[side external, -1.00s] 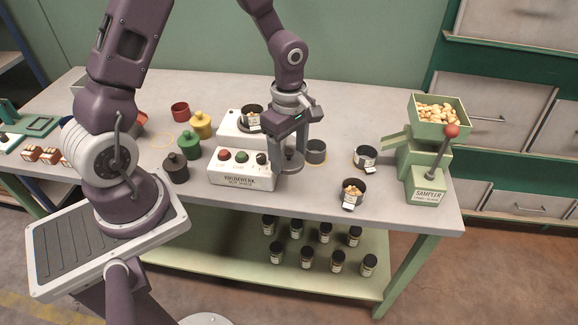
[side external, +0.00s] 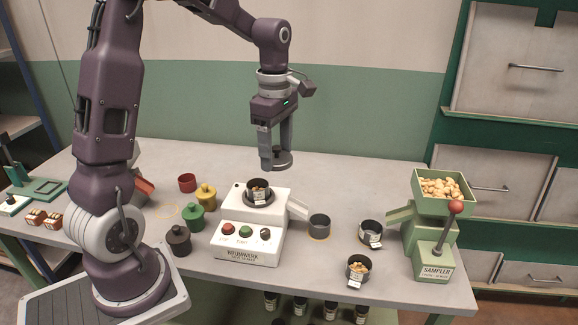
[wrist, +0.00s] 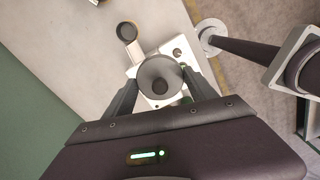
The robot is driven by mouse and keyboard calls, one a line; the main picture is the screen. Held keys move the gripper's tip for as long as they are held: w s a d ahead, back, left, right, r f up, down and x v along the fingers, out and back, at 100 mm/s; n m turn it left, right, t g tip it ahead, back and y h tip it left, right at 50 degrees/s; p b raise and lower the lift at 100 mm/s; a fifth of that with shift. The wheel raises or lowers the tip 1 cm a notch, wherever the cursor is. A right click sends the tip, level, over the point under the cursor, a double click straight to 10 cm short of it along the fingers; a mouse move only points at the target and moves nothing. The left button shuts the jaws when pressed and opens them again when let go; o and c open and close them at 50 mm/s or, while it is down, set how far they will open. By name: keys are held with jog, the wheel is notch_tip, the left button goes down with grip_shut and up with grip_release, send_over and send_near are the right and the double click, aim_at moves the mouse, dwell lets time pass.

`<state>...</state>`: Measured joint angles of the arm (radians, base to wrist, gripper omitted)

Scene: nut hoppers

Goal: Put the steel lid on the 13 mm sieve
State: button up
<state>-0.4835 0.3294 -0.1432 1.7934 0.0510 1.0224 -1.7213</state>
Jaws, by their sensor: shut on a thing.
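My gripper (side external: 275,155) is shut on the steel lid (side external: 280,160), a grey disc, and holds it in the air above the shaker. In the wrist view the lid (wrist: 152,72) lies between my fingers, with a dark round knob at its middle. A dark sieve (side external: 258,196) with nuts and a small white label sits on the white shaker (side external: 247,238), below the lid and apart from it. The label is too small to read, so I cannot confirm 13 mm. In the wrist view the lid hides this sieve.
Right of the shaker stand an empty grey cup (side external: 319,228), a labelled cup (side external: 370,235) and a labelled cup with nuts (side external: 357,268). The green sampler (side external: 433,258) stands at the right. Yellow (side external: 206,196), green (side external: 194,221) and black (side external: 178,241) knobbed pieces stand left.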

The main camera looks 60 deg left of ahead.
jog(key=a+n, duration=0.3)
jog(key=a, duration=0.5)
jog(key=shift+s+a+f, duration=0.1)
jog(key=shift+a+f, duration=0.05)
jog(key=shift+f, duration=1.65)
jog(key=shift+s+a+f, duration=0.15)
jog(key=shift+f, duration=1.65)
jog(key=shift+s+a+f, duration=0.1)
jog(key=shift+a+f, duration=0.05)
jog(key=shift+f, duration=1.65)
jog(key=shift+f, duration=0.45)
jog(key=o, duration=1.6)
jog(key=shift+o, duration=0.2)
jog(key=shift+r, duration=0.1)
